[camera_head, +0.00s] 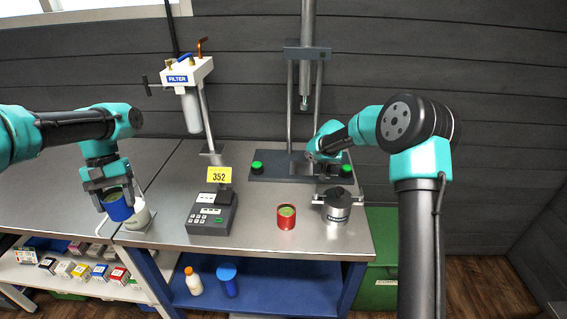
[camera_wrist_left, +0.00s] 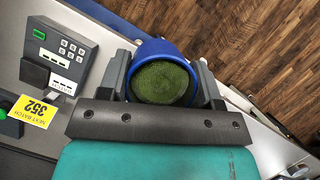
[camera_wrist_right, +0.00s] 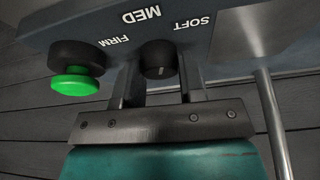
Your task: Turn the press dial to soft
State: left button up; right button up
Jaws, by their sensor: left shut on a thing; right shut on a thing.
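The press dial (camera_wrist_right: 158,60) is a dark round knob on the grey press base (camera_head: 270,167), with white labels FIRM, MED and SOFT (camera_wrist_right: 190,25) around it. My right gripper (camera_wrist_right: 158,80) has its fingers on both sides of the dial and is shut on it. A short light mark shows on the dial; I cannot tell surely which label it lines up with. In the head view my right arm hides the dial. My left gripper (camera_head: 112,196) is shut on a blue cup (camera_head: 119,207) with green content, held at the bench's left front; the cup also shows in the left wrist view (camera_wrist_left: 160,52).
A green button (camera_wrist_right: 73,82) sits close beside the dial. The press posts rise behind. On the bench stand a keypad unit (camera_head: 211,214), a red cup (camera_head: 286,222), a metal pot (camera_head: 337,208) and a filter stand (camera_head: 189,76). A pale vessel (camera_head: 141,216) is beside the blue cup.

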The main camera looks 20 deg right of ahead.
jog(key=m+g+h, duration=0.1)
jog(key=m, duration=0.3)
jog(key=shift+a+f, duration=0.1)
jog(key=shift+m+g+h, duration=0.6)
jog(key=shift+m+g, duration=0.1)
jog(key=shift+m, duration=1.4)
jog(key=o, duration=0.9)
jog(key=v, duration=1.2)
